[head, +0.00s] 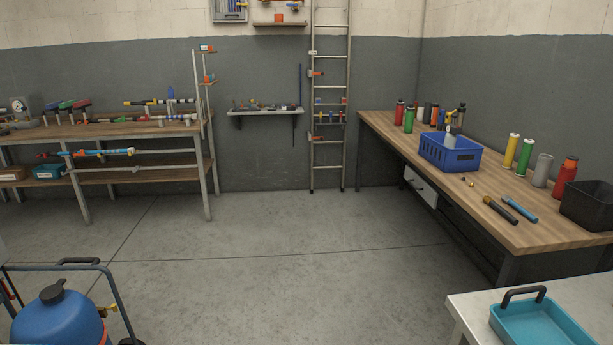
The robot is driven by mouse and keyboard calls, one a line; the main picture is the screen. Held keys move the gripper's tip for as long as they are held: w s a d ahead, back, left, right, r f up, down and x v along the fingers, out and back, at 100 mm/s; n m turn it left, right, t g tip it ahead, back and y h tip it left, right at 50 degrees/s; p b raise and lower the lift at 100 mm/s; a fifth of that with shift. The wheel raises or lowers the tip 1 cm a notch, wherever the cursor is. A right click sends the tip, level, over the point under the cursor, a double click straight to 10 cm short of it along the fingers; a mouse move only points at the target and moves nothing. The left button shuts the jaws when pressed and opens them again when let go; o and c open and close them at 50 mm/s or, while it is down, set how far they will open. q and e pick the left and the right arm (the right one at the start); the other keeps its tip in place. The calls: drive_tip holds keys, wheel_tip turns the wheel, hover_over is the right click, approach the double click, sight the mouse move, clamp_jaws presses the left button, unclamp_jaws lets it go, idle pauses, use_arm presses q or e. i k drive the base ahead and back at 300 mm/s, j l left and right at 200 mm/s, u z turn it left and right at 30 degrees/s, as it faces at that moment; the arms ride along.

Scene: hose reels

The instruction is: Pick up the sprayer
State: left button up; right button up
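I cannot tell for sure which thing is the sprayer. A large blue tank (58,318) with a black cap stands on a dark wheeled frame at the lower left, cut off by the picture edge. On the right workbench, a small light-coloured container with a dark top (450,137) stands in a blue crate (437,158), partly hidden by its wall. Several bottles and cylinders stand behind the crate, one with a black and yellow top (461,115). Neither of my grippers is in view.
The wooden workbench (480,200) runs along the right wall, with a black bin (589,207) at its near end. A teal tray (540,327) lies on a pale table at the lower right. A tool-laden shelf (130,130) stands at left. The middle floor is clear.

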sight(450, 140)
drive_tip(key=i, duration=1.95)
drive_tip(key=i+l+z, duration=0.2)
drive_tip(key=i+z, duration=0.15)
drive_tip(key=i, duration=0.25)
drive_tip(key=i+z, duration=0.35)
drive_tip(key=i, duration=0.25)
drive_tip(key=i+z, duration=0.3)
drive_tip(key=i, duration=0.3)
drive_tip(key=i+l, duration=0.25)
drive_tip(key=i, duration=0.25)
